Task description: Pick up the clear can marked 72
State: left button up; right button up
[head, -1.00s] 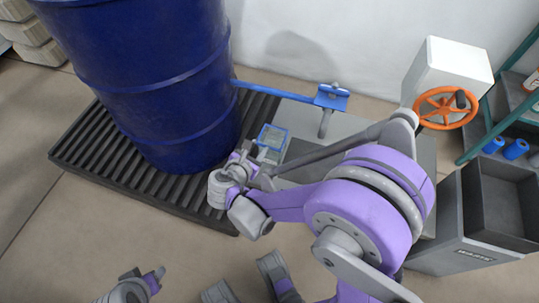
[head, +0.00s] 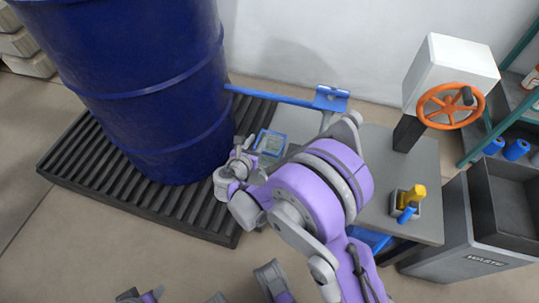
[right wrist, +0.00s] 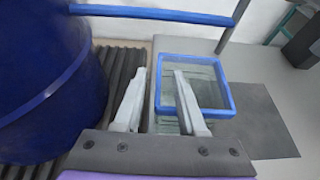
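A clear box-shaped container with a blue rim (head: 270,143) stands at the left end of the grey bench, beside the drum; I take it for the clear can, but no 72 is readable. It also shows in the right wrist view (right wrist: 222,88). My right gripper (head: 243,152) is close to its left side. In the right wrist view the gripper's (right wrist: 158,76) fingers are apart, one left of the container and the other overlapping its left part; whether they touch it I cannot tell. My left gripper (head: 140,296) is cut off at the bottom edge.
A large blue drum (head: 140,90) stands on a black ribbed pallet (head: 75,160) close to the left. A blue bar (head: 275,97) runs behind the container. The grey bench (head: 385,175) holds an orange handwheel (head: 451,106) and a small yellow-and-blue item (head: 411,199). A waste bin (head: 465,255) stands right.

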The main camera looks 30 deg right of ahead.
jog(key=shift+x, duration=0.9)
grip_shut()
dwell(0.7)
